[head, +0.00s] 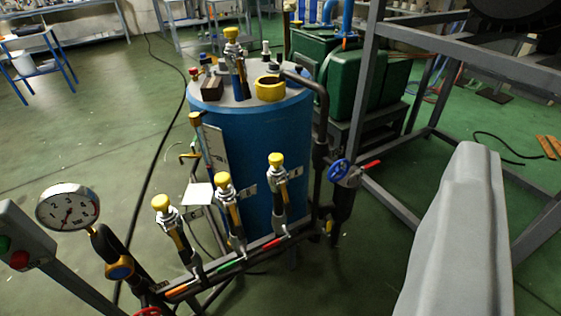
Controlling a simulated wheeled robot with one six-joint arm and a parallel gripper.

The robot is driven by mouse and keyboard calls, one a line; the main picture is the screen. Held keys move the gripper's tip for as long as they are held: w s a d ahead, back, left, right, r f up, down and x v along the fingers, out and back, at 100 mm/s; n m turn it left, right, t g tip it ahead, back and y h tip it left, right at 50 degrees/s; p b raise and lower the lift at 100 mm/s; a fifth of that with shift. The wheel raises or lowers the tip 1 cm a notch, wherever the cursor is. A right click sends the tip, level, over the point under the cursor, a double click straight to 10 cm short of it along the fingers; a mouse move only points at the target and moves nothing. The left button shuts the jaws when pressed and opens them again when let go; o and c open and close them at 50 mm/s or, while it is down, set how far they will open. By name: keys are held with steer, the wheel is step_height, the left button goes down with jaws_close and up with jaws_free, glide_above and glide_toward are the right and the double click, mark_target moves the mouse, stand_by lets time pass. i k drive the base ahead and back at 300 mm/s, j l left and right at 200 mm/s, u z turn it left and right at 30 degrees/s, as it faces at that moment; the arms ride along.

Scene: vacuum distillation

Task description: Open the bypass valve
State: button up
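No valve has a readable name, so I cannot tell which is the bypass valve. A valve with a blue round handwheel (339,171) sits on the dark pipe right of the blue tank (258,140). A red lever (371,165) sticks out to its right. Three yellow-capped valves (162,202), (223,180), (276,160) stand in a slanting row on the manifold in front of the tank. Another yellow-capped valve (232,34) stands on the tank lid. I see no gripper fingers. A smooth grey part at the lower right is probably mine and hides the floor there.
A round pressure gauge (68,208) stands at the left, beside a grey box with green and red buttons (20,245). A grey metal frame (372,100) rises right of the handwheel. A black cable (160,140) crosses the green floor. Open floor lies at the left.

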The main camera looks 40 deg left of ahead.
mark_target(335, 167)
steer(key=u, duration=0.45)
steer(key=i+l+u, duration=0.1)
steer(key=i+l, duration=0.35)
steer(key=l, duration=0.15)
steer(key=i+l+u, duration=0.25)
steer(key=i+l, duration=0.15)
steer(key=l, duration=0.25)
steer(key=i+l, duration=0.15)
steer(key=l, duration=0.2)
steer(key=i+l+u, duration=0.15)
steer(key=l, duration=0.2)
steer(key=i+l+u, duration=0.1)
steer(key=l, duration=0.25)
steer(key=i, duration=0.1)
